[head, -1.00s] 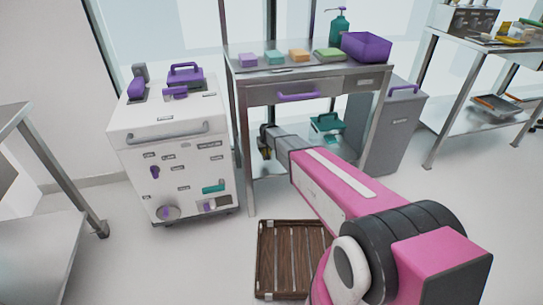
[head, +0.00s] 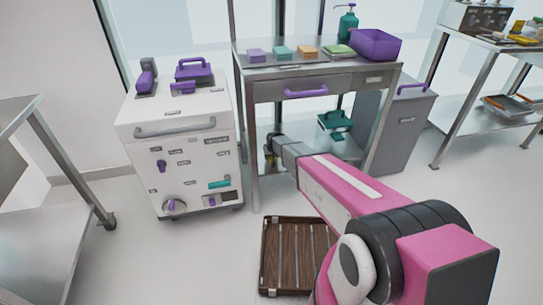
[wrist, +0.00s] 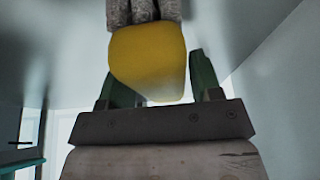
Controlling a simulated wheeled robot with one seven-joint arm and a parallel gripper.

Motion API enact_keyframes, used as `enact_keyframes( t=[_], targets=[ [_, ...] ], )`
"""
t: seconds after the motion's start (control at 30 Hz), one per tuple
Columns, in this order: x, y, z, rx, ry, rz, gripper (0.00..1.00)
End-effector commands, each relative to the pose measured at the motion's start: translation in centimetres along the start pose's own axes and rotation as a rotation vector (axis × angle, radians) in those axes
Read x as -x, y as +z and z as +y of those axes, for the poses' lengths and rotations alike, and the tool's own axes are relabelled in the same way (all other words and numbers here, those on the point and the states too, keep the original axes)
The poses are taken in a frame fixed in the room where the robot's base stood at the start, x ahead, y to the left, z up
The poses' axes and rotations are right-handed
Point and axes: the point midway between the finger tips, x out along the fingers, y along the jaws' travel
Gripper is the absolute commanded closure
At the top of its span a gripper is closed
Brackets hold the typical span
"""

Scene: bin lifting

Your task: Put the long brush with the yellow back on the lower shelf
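The long brush shows in the wrist view as a rounded yellow back (wrist: 148,62) with grey bristles (wrist: 142,10) beyond it. My gripper (wrist: 165,85) has green fingers, one on each side of the yellow back, and appears shut on it. The back partly hides the left finger. In the head view my gripper (head: 271,158) is small and dark, low beside the steel table's front left leg, at about the level of the lower shelf (head: 345,148). My arm hides much of this shelf. I cannot tell whether the brush touches the shelf.
The steel table (head: 310,90) carries several sponges, a green pump bottle (head: 347,25) and a purple bin (head: 375,44). A teal caddy (head: 334,123) is on the lower shelf. A white cart (head: 180,130) stands left, a grey bin (head: 403,125) right. A wooden crate (head: 265,255) is on the floor.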

Motion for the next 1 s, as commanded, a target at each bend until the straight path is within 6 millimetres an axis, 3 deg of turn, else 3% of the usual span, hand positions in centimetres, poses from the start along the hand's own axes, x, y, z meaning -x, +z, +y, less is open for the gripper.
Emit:
enact_keyframes(
  t=[0.37,0.53,0.77,1.0],
  targets=[
    [0.1,0.0,0.0,0.0,0.0,0.0,0.24],
    [1.1,0.0,0.0,0.0,0.0,0.0,0.24],
    [4.7,0.0,0.0,0.0,0.0,0.002,0.24],
    [9.5,0.1,0.0,0.0,0.0,0.001,0.24]
  ],
)
